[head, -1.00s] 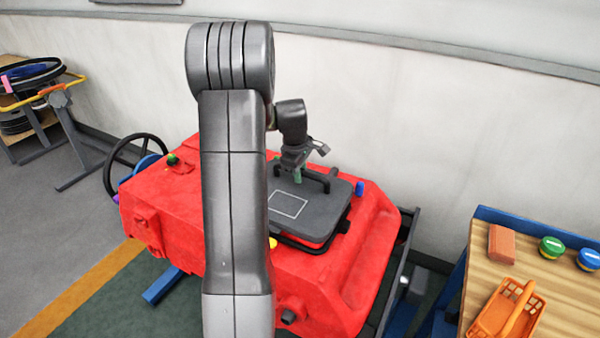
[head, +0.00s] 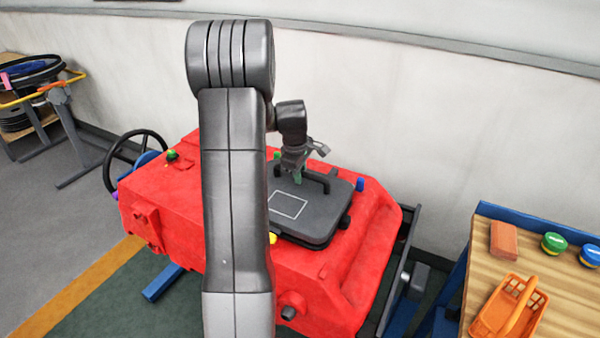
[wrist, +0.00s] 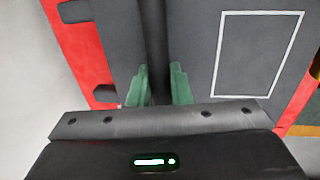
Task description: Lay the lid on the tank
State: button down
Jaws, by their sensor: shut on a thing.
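The lid (head: 325,211) is a dark grey plate with a white outlined rectangle and a black bar handle (head: 318,176). It lies over the opening on top of the red tank (head: 170,210), low and close to the rim; I cannot tell if it touches all round. My gripper (head: 300,178) is shut on the handle. In the wrist view the green fingertips (wrist: 162,88) stand on both sides of the dark handle bar (wrist: 156,45), with the lid (wrist: 200,60) beneath. My arm hides the lid's left part and some of the tank.
Coloured knobs, blue (head: 360,184) and yellow (head: 272,239), stand around the lid. A wooden bench (head: 560,290) at the right holds an orange basket (head: 508,308), a brick-like block (head: 503,239) and two round tins. A steering wheel (head: 137,160) is at the tank's left. A wall stands behind.

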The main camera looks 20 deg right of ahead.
jog(key=shift+f, duration=0.4)
jog(key=shift+f+b, duration=0.15)
jog(key=shift+b, duration=0.15)
jog(key=shift+f, duration=0.3)
jog(key=shift+f, duration=0.2)
dwell(0.3)
jog(key=shift+r, duration=0.15)
dwell(0.4)
jog(key=c, duration=0.8)
grip_release()
jog(key=shift+o, duration=0.2)
jog(key=shift+r, duration=0.1)
